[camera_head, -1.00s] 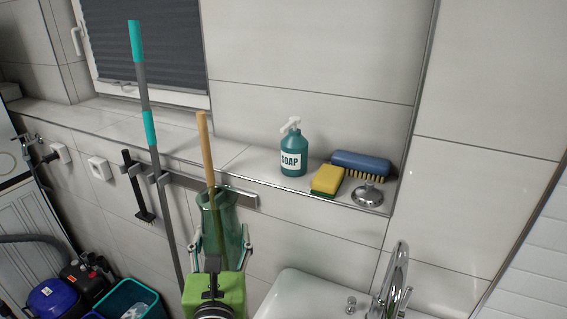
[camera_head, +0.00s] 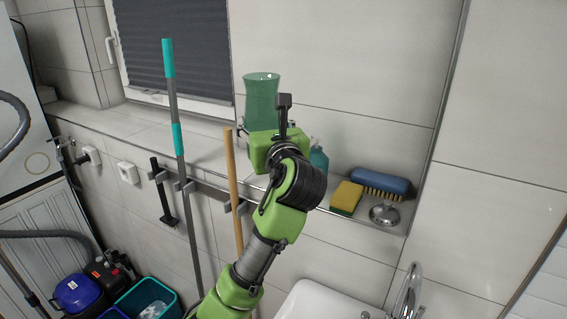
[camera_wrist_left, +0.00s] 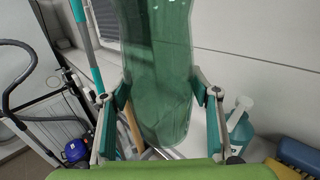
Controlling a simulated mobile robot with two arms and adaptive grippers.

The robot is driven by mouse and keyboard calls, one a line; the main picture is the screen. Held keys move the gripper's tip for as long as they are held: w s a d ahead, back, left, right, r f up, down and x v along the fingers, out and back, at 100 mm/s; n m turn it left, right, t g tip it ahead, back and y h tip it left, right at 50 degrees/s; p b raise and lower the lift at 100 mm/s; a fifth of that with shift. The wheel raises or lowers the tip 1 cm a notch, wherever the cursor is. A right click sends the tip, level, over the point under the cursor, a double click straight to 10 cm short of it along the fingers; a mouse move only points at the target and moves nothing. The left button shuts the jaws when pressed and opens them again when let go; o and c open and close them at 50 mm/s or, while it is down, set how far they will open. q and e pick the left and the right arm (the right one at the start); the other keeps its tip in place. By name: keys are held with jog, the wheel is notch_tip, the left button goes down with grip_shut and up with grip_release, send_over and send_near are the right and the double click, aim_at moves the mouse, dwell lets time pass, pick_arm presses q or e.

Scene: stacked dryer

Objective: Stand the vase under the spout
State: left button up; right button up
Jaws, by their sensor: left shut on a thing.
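The green glass vase (camera_head: 262,92) is upright above the tiled ledge in the head view. My left gripper (camera_head: 263,130) is shut on the vase, with its fingers on either side of the lower body. The wrist view shows the vase (camera_wrist_left: 158,60) between the two fingers of my left gripper (camera_wrist_left: 161,95). In the head view the gripper and arm hide the vase's base. The chrome tap with the spout (camera_head: 409,290) stands at the white sink (camera_head: 325,303), low and to the right of the vase. My right gripper is not in view.
On the ledge are the partly hidden teal soap bottle (camera_head: 319,160), a yellow sponge (camera_head: 346,197), a blue brush (camera_head: 380,181) and a chrome stopper (camera_head: 384,215). A wooden stick (camera_head: 233,185) and a mop handle (camera_head: 183,180) stand left of my arm.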

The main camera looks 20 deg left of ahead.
pick_arm(q)
jog(key=w+a+f+p, duration=0.1)
jog(key=w+a+f, duration=0.1)
jog(key=w+f, duration=0.1)
jog(key=w+a+f+p, duration=0.2)
jog(key=w+f, duration=0.2)
jog(key=f, duration=0.1)
jog(key=w+a+f+p, duration=0.2)
jog(key=w+f, duration=0.1)
jog(key=f, duration=0.1)
jog(key=shift+w, duration=0.4)
jog(key=shift+f, duration=0.1)
jog(key=o, duration=1.3)
jog(key=shift+f, duration=0.25)
jog(key=o, duration=0.3)
jog(key=shift+o, duration=0.2)
jog(key=shift+s, duration=0.1)
